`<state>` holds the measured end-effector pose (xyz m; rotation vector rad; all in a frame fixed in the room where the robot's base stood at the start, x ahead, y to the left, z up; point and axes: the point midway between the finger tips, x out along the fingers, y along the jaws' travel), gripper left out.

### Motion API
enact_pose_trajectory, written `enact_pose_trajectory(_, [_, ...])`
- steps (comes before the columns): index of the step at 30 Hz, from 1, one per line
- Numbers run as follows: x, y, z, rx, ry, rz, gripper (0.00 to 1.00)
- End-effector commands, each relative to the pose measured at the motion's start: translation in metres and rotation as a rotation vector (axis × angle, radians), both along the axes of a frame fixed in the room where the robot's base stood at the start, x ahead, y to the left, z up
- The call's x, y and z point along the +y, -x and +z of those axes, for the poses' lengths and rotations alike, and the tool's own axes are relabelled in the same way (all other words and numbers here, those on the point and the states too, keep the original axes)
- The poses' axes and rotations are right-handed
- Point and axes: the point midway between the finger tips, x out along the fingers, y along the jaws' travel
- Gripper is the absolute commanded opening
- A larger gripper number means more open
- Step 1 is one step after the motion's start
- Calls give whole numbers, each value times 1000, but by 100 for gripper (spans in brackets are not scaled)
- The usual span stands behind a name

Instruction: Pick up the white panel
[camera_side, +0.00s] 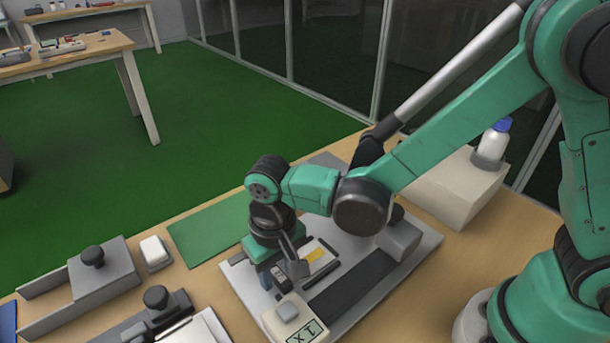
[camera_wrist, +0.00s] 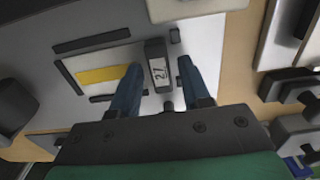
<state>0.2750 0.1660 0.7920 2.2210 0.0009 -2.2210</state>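A white panel with a yellow stripe (camera_side: 316,252) lies in dark edge strips on the light grey base plate (camera_side: 243,284). It also shows in the wrist view (camera_wrist: 92,62), left of my fingers. My gripper (camera_wrist: 160,82) points down over the base plate, its two blue fingers apart. Whether the fingertips touch anything is unclear.
A white box with a button and display (camera_side: 293,318) stands at the plate's front corner. A long dark bar (camera_side: 350,287) lies on the plate. Grey fixtures with black knobs (camera_side: 97,275) stand to the left. A white block holds a blue-capped bottle (camera_side: 493,141). A green mat (camera_side: 208,229) is clear.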

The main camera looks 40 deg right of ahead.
Motion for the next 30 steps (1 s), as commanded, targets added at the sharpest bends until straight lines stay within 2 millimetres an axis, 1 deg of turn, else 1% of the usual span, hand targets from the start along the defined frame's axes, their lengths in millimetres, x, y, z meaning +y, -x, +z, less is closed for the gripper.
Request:
enact_pose_trajectory(1, [0, 0, 0, 0, 0, 0, 28])
enact_pose_trajectory(2, [0, 0, 0, 0, 0, 0, 19])
enact_pose_trajectory(3, [0, 0, 0, 0, 0, 0, 8])
enact_pose_trajectory(4, [0, 0, 0, 0, 0, 0, 0])
enact_pose_trajectory(11, [0, 0, 4, 0, 0, 0, 0])
enact_pose_trajectory(30, [0, 0, 45, 0, 0, 0, 0])
